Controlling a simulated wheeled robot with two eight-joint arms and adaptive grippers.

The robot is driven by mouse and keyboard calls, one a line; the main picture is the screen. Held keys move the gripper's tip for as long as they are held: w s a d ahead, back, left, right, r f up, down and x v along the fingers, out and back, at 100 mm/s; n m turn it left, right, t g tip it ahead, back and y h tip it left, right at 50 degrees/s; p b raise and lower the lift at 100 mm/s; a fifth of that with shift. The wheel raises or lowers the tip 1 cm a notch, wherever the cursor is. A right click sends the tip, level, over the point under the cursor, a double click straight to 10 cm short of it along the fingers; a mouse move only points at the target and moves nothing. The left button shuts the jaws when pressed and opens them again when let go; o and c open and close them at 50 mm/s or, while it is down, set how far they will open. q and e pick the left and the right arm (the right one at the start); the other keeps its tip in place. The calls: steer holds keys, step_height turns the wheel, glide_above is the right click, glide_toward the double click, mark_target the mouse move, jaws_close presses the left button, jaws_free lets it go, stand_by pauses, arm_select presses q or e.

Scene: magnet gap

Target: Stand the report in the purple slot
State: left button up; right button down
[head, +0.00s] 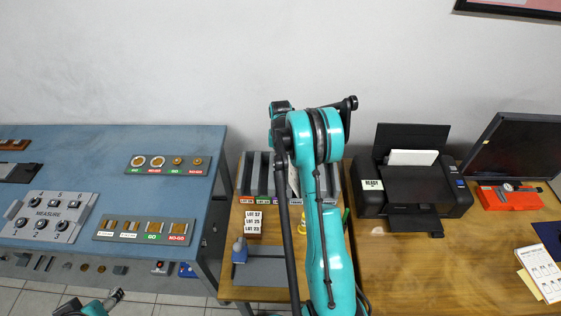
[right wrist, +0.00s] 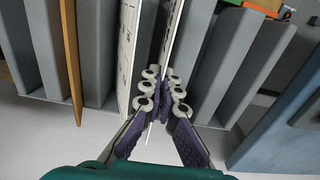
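The report is a thin white sheet (right wrist: 174,32), seen nearly edge-on in the right wrist view. My right gripper (right wrist: 162,96) is shut on it, and the sheet runs upright between grey dividers. The grey slot rack (head: 252,174) stands on the small wooden table in the head view, with small coloured labels along its front. My right arm covers much of it, so the right gripper is hidden there and I cannot tell which slot the sheet is in. My left gripper (head: 116,296) is at the bottom left of the head view, far from the rack; its fingers are unclear.
A printed white panel (right wrist: 127,50) and a brown board (right wrist: 71,50) stand left of the sheet in the wrist view. A LOT sign (head: 253,222) stands before the rack. A printer (head: 412,185) is right, a blue bench (head: 100,160) left.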

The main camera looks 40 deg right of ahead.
steer(key=c, duration=1.6)
jaws_free()
steer(key=shift+c, duration=0.2)
steer(key=shift+r, duration=0.1)
step_height(320, 180, up, 12)
